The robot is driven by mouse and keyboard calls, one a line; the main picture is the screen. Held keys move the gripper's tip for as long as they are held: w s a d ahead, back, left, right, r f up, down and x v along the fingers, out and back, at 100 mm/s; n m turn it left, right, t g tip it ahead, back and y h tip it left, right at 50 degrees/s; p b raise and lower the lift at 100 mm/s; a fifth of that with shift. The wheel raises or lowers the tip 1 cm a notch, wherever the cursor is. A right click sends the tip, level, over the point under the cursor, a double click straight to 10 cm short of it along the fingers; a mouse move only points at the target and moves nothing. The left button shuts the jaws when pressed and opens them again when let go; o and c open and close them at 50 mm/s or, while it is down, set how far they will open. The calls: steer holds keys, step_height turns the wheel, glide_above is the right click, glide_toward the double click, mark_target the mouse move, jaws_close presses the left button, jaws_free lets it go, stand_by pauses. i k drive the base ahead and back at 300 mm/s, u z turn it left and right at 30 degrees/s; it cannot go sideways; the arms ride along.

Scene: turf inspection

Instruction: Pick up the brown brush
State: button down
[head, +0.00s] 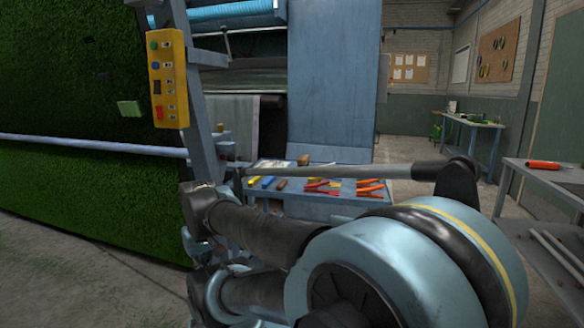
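A low blue tool bench (325,203) stands at the middle of the head view, partly behind my arm. A small brown item (281,184) lies on it between blue-and-yellow tools and red-handled tools. Another small brown block (304,160) sits further back, near a white sheet. Either could be the brown brush; both are too small to tell. My arm fills the lower middle and right foreground. My gripper cannot be made out in this view, and nothing is seen held.
A large green turf roll (90,100) fills the left, with a yellow control box (170,78) beside it. A grey table (548,180) with a red-handled tool (548,165) stands at right. A blue workbench (470,122) is further back. Concrete floor shows between them.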

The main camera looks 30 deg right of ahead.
mark_target(303, 162)
steer(key=z, duration=1.15)
steer(key=k, duration=0.55)
steer(key=z, duration=0.1)
steer(key=i, duration=0.5)
steer(key=u, duration=0.05)
